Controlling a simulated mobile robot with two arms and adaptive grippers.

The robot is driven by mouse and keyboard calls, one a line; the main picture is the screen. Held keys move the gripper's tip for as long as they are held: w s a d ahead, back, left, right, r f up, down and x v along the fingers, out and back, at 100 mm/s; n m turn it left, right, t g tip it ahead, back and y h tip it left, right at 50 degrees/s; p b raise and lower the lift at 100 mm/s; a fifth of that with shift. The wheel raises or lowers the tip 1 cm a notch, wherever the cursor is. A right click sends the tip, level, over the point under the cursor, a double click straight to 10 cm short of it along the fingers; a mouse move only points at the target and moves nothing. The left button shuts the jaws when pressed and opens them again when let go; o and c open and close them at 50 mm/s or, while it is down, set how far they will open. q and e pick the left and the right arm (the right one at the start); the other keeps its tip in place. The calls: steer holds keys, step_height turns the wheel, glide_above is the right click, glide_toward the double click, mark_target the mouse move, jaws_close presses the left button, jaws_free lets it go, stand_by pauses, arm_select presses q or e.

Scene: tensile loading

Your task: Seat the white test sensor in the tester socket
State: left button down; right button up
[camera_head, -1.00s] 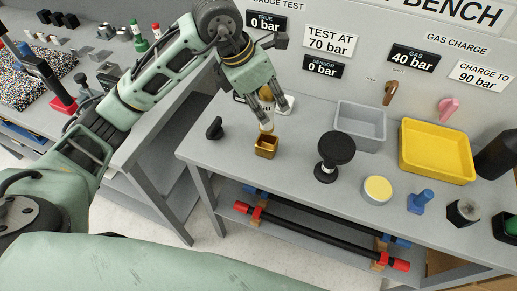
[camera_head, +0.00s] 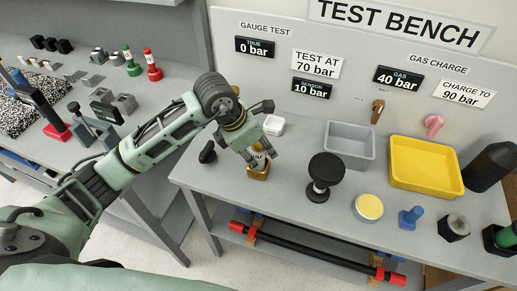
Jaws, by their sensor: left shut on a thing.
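My left gripper (camera_head: 262,158) is shut on the white test sensor (camera_head: 258,148), of which only a small pale part shows between the fingers. The sensor is upright, directly over the gold tester socket (camera_head: 258,174) on the bench, with its lower end at or in the socket's top. The fingers hide most of the sensor and part of the socket, so I cannot tell how deep it sits. The sensor readout (camera_head: 312,89) shows 10 bar, and the true readout (camera_head: 255,46) shows 0 bar. My right gripper is not in view.
A small black handle (camera_head: 207,153) stands left of the socket, and a white block (camera_head: 273,125) behind it. A black round knob (camera_head: 325,170), grey bin (camera_head: 349,145), yellow tray (camera_head: 426,167) and yellow-topped disc (camera_head: 369,206) stand to the right. The bench front is clear.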

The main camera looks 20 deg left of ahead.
arm_select(q)
steer(key=c, duration=1.8)
jaws_free()
steer(key=shift+f, duration=0.2)
steer(key=o, duration=0.5)
steer(key=shift+c, duration=0.2)
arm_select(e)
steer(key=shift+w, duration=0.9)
arm_select(q)
steer(key=shift+r, duration=0.1)
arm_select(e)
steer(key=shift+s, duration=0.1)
arm_select(q)
steer(key=shift+r, duration=0.2)
steer(key=shift+a+r, duration=0.15)
steer(key=shift+r, duration=0.15)
steer(key=b+v, duration=0.2)
steer(key=v, duration=0.9)
steer(key=shift+r, duration=0.15)
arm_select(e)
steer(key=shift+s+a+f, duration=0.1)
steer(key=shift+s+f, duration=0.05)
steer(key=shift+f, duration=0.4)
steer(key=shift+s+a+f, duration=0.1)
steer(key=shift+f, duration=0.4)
arm_select(q)
steer(key=shift+s, duration=0.1)
